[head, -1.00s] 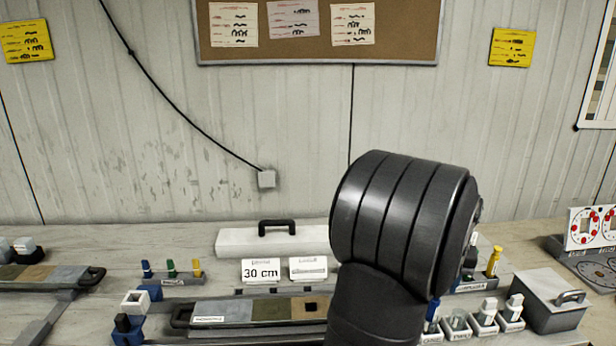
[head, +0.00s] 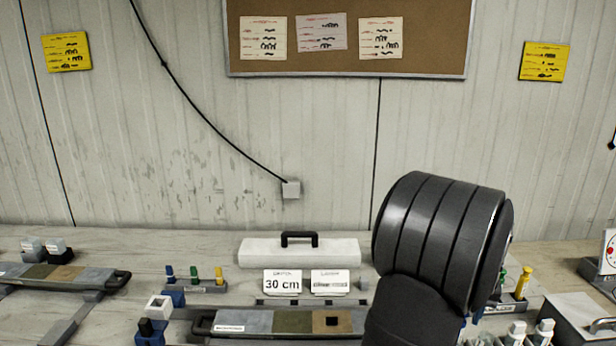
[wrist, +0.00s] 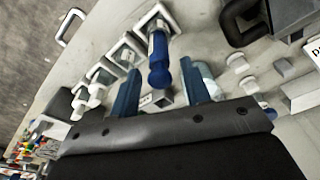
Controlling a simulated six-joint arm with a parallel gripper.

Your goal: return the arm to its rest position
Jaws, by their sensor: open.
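My gripper (wrist: 160,90) shows in the wrist view with two blue fingers spread apart. A blue-handled tool (wrist: 158,60) in a pale square holder shows between and beyond the fingers; I cannot tell whether it touches them. In the head view my gripper is not visible. My dark, ribbed arm covers the right of the bench there and hides what is behind it.
A core liner tray (head: 252,322) with a black handle lies at front centre, beside a 30 cm card (head: 283,282). A white case (head: 300,252) stands behind. A grey lidded box (head: 575,318) is at right. Another liner (head: 55,276) lies at left.

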